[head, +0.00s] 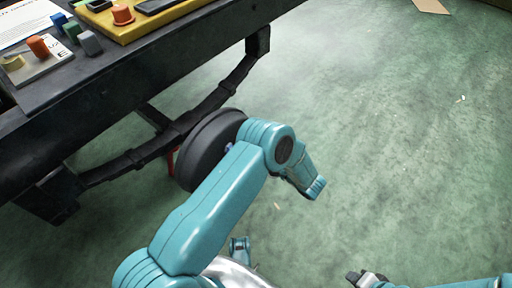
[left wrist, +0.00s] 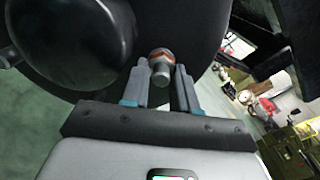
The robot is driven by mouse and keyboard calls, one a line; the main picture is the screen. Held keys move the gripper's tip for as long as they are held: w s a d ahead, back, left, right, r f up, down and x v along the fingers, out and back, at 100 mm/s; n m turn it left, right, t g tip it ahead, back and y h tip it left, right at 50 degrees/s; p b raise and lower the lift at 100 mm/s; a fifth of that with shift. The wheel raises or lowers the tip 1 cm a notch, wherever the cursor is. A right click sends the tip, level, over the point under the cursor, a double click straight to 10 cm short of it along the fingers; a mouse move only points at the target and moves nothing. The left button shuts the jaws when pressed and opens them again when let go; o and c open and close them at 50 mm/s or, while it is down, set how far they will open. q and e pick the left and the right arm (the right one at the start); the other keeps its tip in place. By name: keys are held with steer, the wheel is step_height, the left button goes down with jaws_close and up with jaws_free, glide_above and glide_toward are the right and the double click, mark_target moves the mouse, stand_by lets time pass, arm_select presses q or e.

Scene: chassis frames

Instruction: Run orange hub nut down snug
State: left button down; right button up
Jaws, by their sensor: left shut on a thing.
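The orange hub nut (left wrist: 160,54) sits around a grey stud end (left wrist: 161,75) at the wheel's centre in the left wrist view. My left gripper (left wrist: 161,67) has one finger on each side of it and is shut on it. In the head view the dark wheel (head: 205,150) stands below the chassis rail; my teal left arm covers its hub, so nut and left fingertips are hidden there. How far the nut is from the hub face cannot be told. My right gripper (head: 366,278) shows at the bottom edge, apart from the wheel; its opening is unclear.
A dark chassis rail (head: 130,100) crosses the upper left. On the bench above are a yellow tray (head: 150,22) with an orange cap (head: 122,14) and a small board (head: 35,62) with coloured pieces.

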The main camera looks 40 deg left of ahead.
arm_select(q)
steer(key=shift+d+m, duration=0.1)
steer(key=shift+m, duration=0.3)
steer(key=c, duration=0.9)
jaws_free()
steer(key=shift+o, duration=0.2)
